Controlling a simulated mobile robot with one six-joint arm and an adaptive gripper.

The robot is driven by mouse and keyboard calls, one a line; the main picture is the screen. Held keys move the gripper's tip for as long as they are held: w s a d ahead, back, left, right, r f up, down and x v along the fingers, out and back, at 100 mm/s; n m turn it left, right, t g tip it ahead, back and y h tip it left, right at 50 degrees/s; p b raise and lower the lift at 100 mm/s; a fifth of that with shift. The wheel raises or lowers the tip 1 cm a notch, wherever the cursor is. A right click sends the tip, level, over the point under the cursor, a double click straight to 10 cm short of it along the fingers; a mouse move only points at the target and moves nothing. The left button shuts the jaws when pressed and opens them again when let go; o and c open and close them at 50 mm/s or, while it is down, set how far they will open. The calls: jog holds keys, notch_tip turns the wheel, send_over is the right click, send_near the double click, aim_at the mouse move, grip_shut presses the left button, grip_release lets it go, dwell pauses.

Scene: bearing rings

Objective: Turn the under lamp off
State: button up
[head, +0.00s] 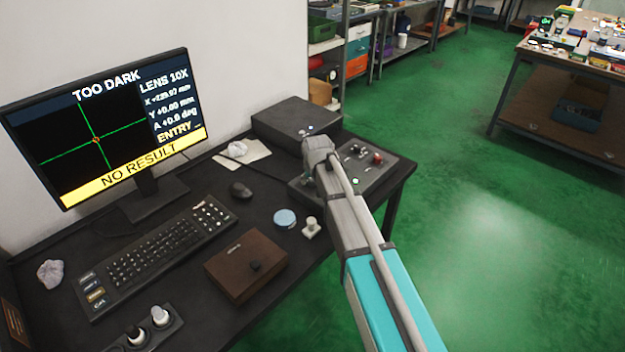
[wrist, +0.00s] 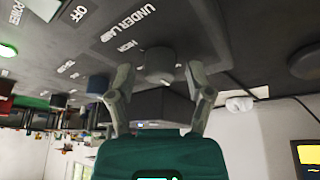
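The control panel (head: 384,176) lies on the dark desk beyond my arm and bears small knobs and coloured buttons. In the wrist view, lettering that reads UNDER LAMP, with OFF and HIGH marks, shows upside down on the panel (wrist: 225,25). A round grey knob (wrist: 160,59) stands by this lettering. My gripper (wrist: 160,73) is open, with one finger on each side of the knob and a visible gap to each side. Whether the fingers reach to the knob's depth is hard to tell. In the head view my arm hides the fingers.
The monitor (head: 110,120) reads TOO DARK and NO RESULT. A grey box (head: 297,120) stands behind the panel. A keyboard (head: 155,250), a mouse (head: 240,190), a brown box (head: 246,266) and a blue round tin (head: 285,218) lie left of my arm. Green floor is free at right.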

jog(key=shift+m, duration=0.3)
dwell(0.4)
jog(key=shift+r, duration=0.25)
jog(key=a+p+v, duration=0.1)
jog(key=p+v, duration=1.1)
jog(key=v, duration=0.1)
jog(key=shift+s+d+r+p, duration=0.15)
jog(key=shift+d+p, duration=0.15)
jog(key=shift+p, duration=0.1)
jog(key=shift+d, duration=0.1)
dwell(1.1)
jog(key=s+d+f+m+g+h, duration=0.1)
jog(key=s+d+m+g, duration=0.2)
jog(key=s+d, duration=1.7)
jog(key=shift+s+d+f+g, duration=0.25)
jog(key=shift+d+g, duration=0.45)
jog(key=shift+d, duration=0.45)
